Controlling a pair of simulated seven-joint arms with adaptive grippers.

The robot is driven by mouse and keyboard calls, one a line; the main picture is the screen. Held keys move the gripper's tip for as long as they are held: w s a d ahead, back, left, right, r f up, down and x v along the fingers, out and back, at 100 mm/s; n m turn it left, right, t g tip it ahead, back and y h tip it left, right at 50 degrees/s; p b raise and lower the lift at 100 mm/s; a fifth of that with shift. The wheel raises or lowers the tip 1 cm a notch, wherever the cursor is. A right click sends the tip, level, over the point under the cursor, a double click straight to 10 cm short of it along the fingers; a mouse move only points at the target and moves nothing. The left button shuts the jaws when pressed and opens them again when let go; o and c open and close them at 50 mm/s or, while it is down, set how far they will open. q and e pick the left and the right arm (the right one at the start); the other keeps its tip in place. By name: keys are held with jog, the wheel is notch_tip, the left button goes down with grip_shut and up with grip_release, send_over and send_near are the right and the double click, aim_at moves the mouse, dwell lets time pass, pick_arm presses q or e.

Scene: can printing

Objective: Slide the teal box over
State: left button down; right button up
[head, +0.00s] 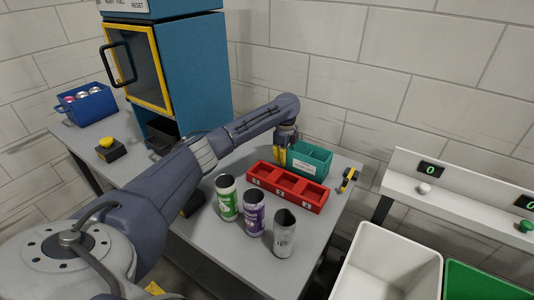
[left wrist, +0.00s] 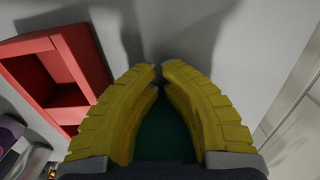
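The teal box (head: 312,160) is an open, divided bin with a white label on its front. It stands on the grey table behind the red tray. My left gripper (head: 281,157) points down at the box's left end, its yellow fingers very near or touching it. In the left wrist view the fingertips (left wrist: 159,70) almost meet, and a dark teal surface (left wrist: 163,135) shows in the gap between the fingers. I see nothing gripped at the tips. Most of the box is hidden there behind the fingers. My right gripper is not in view.
The red tray (head: 302,197) with numbered compartments lies just in front of the box. Green, purple and plain cans (head: 285,234) stand before it. A yellow-and-black object (head: 347,180) sits near the table's right edge. A blue cabinet (head: 195,75) stands left; bins (head: 385,262) are at right.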

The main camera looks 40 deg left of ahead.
aim_at(299, 165)
pick_arm(q)
jog(key=d, duration=0.6)
jog(key=shift+w+d, duration=0.1)
jog(key=shift+d, duration=0.1)
